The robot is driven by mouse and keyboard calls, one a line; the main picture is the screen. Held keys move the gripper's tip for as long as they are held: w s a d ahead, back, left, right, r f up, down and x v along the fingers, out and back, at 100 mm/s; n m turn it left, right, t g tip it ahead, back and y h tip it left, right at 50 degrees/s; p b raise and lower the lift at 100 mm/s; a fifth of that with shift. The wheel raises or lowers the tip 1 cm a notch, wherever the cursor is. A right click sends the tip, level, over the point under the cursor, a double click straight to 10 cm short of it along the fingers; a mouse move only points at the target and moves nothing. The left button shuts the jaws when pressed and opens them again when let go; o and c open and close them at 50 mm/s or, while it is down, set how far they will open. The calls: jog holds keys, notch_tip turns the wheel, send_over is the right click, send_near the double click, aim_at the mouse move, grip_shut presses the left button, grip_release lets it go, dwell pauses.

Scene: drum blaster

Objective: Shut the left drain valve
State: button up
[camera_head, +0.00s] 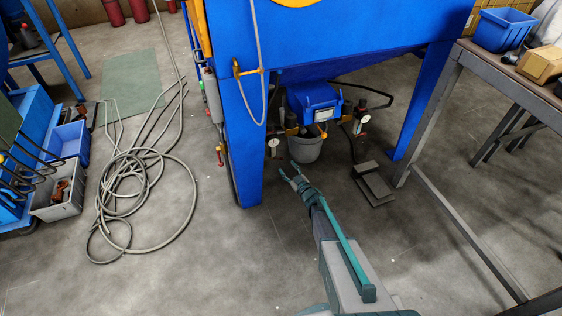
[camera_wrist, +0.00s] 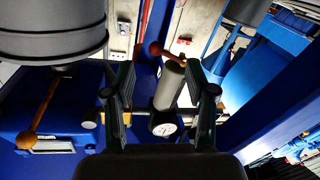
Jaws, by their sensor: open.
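In the wrist view, a grey cylindrical bowl (camera_wrist: 170,86) with a round white gauge (camera_wrist: 164,129) sits between my fingers. A red-orange lever (camera_wrist: 166,51) with a ball end sticks out at the bowl's far end; it looks like the left drain valve's handle. In the head view the left gauge (camera_head: 273,143) shows under the blue cabinet, left of the bucket. My gripper (camera_wrist: 160,95) is open, one finger each side of the bowl; contact cannot be told. In the head view my gripper (camera_head: 291,176) is low, in front of the left gauge.
A grey bucket (camera_head: 306,148) hangs or stands under the hopper; it is close at upper left in the wrist view (camera_wrist: 52,30). Another orange lever (camera_wrist: 42,103) is beside it. A blue cabinet leg (camera_head: 239,150) stands left; a foot pedal (camera_head: 372,185) lies right. Coiled hose (camera_head: 140,195) lies far left.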

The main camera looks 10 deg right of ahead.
aim_at(281, 158)
jog(key=b+x, duration=0.1)
jog(key=x, duration=0.6)
jog(key=shift+w+b, duration=0.1)
jog(key=shift+b, duration=0.3)
